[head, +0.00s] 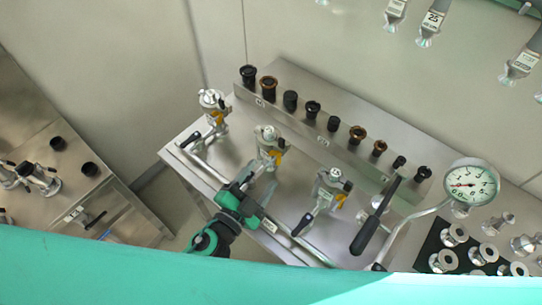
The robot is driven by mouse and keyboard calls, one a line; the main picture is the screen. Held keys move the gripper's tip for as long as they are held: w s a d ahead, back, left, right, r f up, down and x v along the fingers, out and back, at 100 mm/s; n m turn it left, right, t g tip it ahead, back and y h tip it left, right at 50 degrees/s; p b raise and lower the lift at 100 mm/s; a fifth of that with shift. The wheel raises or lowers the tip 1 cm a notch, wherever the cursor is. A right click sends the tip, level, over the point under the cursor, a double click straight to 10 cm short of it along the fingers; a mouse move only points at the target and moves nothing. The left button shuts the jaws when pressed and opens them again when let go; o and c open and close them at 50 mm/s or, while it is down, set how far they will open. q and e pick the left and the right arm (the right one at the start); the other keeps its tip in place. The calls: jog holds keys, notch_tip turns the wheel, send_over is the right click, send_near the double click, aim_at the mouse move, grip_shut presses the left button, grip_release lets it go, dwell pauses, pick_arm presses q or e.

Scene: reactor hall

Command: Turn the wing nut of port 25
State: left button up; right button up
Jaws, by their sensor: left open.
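The port labelled 25 (433,20) is at the top right, a metal fitting hanging from above with a flared lower end. I cannot make out its wing nut at this size. My left gripper (262,183) is over the steel table, left of centre, far below and left of port 25. It is open, and its fingers are close to a metal valve with a yellow tag (268,142). I cannot tell whether they touch it. My right gripper is not in view.
Similar fittings hang beside port 25 (521,64). The steel table (185,150) bears more valves (330,190), a raised step with several black and brown caps (357,134), a black-handled lever (372,220) and a round gauge (471,184). Flanged fittings stand at lower right (443,260).

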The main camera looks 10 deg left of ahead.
aim_at(276, 156)
pick_arm(q)
jog(key=p+x, duration=0.1)
jog(key=x, duration=0.3)
jog(key=shift+r, duration=0.15)
jog(key=shift+p+x, duration=0.5)
jog(key=shift+x, duration=0.35)
jog(key=shift+c, duration=1.1)
jog(key=c, duration=0.7)
jog(key=shift+c, duration=0.3)
